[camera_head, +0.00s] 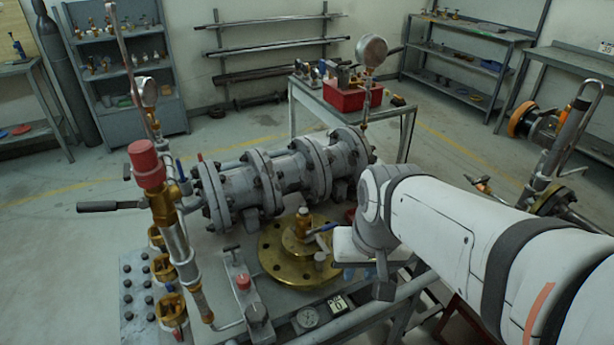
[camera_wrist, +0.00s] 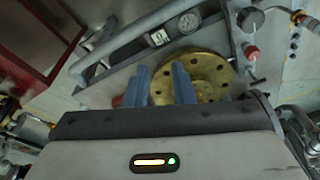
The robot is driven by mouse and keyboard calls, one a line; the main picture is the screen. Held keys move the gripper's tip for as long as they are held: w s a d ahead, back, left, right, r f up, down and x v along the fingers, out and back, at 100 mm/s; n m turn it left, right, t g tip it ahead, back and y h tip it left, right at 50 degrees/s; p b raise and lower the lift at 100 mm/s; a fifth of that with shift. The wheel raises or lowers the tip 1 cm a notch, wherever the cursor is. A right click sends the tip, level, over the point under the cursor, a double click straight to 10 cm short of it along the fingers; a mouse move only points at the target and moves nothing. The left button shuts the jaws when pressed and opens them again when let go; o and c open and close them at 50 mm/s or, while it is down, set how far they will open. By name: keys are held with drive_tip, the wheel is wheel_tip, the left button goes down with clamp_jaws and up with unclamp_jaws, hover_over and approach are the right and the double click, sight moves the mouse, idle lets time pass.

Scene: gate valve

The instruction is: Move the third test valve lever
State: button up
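Several small test valves sit around the grey flanged gate valve (camera_head: 285,176); I cannot tell which is the third. A manifold block (camera_head: 238,275) with a small dark lever (camera_head: 232,248) and a red knob (camera_head: 243,282) stands left of the flange. My gripper (camera_wrist: 162,85) has its two blue-grey fingers apart with nothing visible between them. In the head view my wrist is right of the flange and mostly hides the fingers.
A red-capped pipe assembly (camera_head: 152,165) with a long black handle (camera_head: 97,206) stands at left. A round gauge (camera_head: 307,317) and a small display box (camera_head: 338,305) lie at the bench's front edge. A table with a red bin (camera_head: 347,97) stands behind.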

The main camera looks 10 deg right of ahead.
wheel_tip(320, 180, down, 4)
drive_tip(key=w+a+m+g+y, duration=0.2)
drive_tip(key=m+g+y, duration=0.15)
drive_tip(key=m, duration=0.65)
drive_tip(key=m+t+y+b, duration=0.1)
drive_tip(key=m+t+y, duration=0.9)
drive_tip(key=m, duration=2.2)
approach(331, 225)
drive_tip(key=w+a+f+g, duration=0.1)
drive_tip(key=w+a, duration=0.1)
drive_tip(key=shift+y, duration=0.35)
drive_tip(key=x, duration=0.7)
drive_tip(key=shift+a+f, duration=0.1)
drive_tip(key=shift+a, duration=0.1)
drive_tip(key=shift+c, duration=0.3)
clamp_jaws()
